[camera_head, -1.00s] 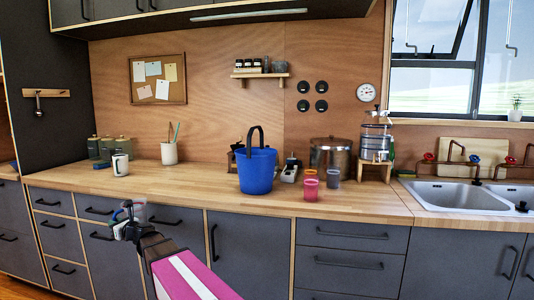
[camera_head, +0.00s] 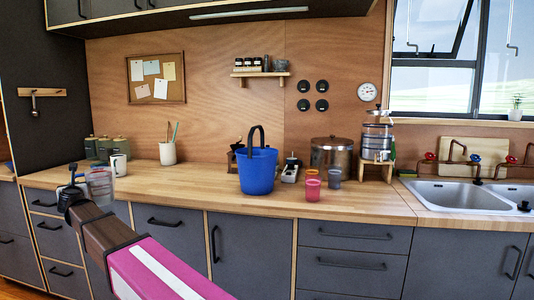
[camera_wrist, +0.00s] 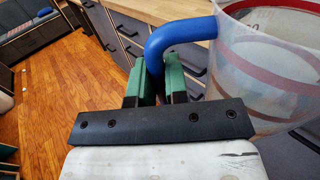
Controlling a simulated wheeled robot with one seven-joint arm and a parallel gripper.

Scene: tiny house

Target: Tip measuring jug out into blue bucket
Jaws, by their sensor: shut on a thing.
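The blue bucket (camera_head: 258,172) stands upright on the wooden counter, its dark handle raised. My gripper (camera_head: 72,186) is at the left of the head view, in front of the counter's left part and well left of the bucket. In the wrist view my gripper (camera_wrist: 165,82) has its green fingers shut on the blue handle of the measuring jug (camera_wrist: 275,75). The jug is clear with red bands and looks roughly upright. It also shows in the head view (camera_head: 101,184). What the jug holds cannot be made out.
A white mug (camera_head: 119,162), green canisters (camera_head: 105,147) and a utensil cup (camera_head: 168,153) stand at the counter's left. Red cups (camera_head: 312,188), a grey cup (camera_head: 334,178) and a steel pot (camera_head: 331,153) stand right of the bucket. The counter (camera_head: 195,182) between utensil cup and bucket is clear.

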